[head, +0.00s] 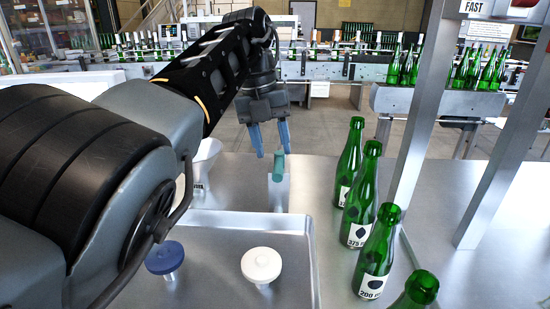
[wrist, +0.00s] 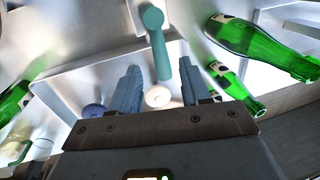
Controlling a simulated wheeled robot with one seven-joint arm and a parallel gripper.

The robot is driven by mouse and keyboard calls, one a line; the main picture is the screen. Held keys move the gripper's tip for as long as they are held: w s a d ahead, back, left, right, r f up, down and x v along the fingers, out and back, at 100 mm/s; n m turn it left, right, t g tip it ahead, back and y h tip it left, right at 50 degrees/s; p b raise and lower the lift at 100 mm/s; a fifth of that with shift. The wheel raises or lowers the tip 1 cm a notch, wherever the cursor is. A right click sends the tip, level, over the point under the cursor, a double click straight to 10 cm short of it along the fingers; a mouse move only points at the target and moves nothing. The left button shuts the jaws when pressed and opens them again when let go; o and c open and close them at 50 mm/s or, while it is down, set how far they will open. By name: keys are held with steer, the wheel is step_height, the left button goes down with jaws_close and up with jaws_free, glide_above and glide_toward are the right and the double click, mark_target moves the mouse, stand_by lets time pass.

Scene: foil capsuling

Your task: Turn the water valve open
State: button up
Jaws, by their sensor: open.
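The water valve shows as a teal lever handle (head: 278,167) on a small steel mount on the metal bench. In the head view it stands just below my fingertips, nearer the right finger. My gripper (head: 270,153) points down with its two blue fingers spread and nothing between them that I can make out. In the wrist view the teal lever (wrist: 158,48) has a round hub at its upper end, and its long arm runs down toward the gap between the fingers (wrist: 160,72). I cannot tell from these views how far below the fingertips the lever is.
A shallow metal tray (head: 235,217) in front holds a blue-topped piece (head: 165,258) and a white-topped piece (head: 262,265). Several green bottles (head: 360,193) stand in a row to the right, beside metal posts (head: 417,110). A white funnel (head: 207,153) is left of the lever.

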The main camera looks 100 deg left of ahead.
steer(key=shift+s+r, duration=0.2)
steer(key=shift+r, duration=0.8)
steer(key=shift+s+r, duration=0.2)
steer(key=shift+r, duration=0.75)
steer(key=shift+f, duration=0.1)
